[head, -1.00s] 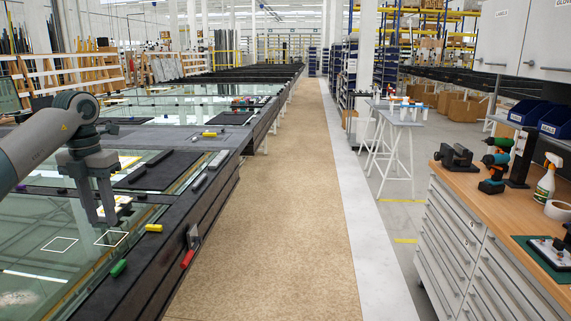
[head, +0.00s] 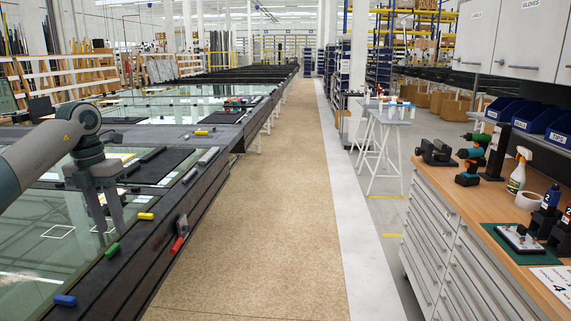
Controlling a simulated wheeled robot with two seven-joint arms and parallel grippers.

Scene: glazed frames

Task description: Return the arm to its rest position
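My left arm comes in from the left edge in the head view. Its gripper (head: 108,218) points down above the glass table (head: 30,262), over a white square outline. Its two fingers stand apart, with nothing visible between them. The fingertips are close to the glass; I cannot tell whether they touch it. My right gripper is not in view.
Yellow (head: 146,216), green (head: 112,250) and blue (head: 65,300) blocks lie along the table's dark edge. A red-handled tool (head: 177,244) hangs at its side. The aisle (head: 255,190) is clear. A workbench (head: 490,215) with drills and a spray bottle (head: 518,170) stands right.

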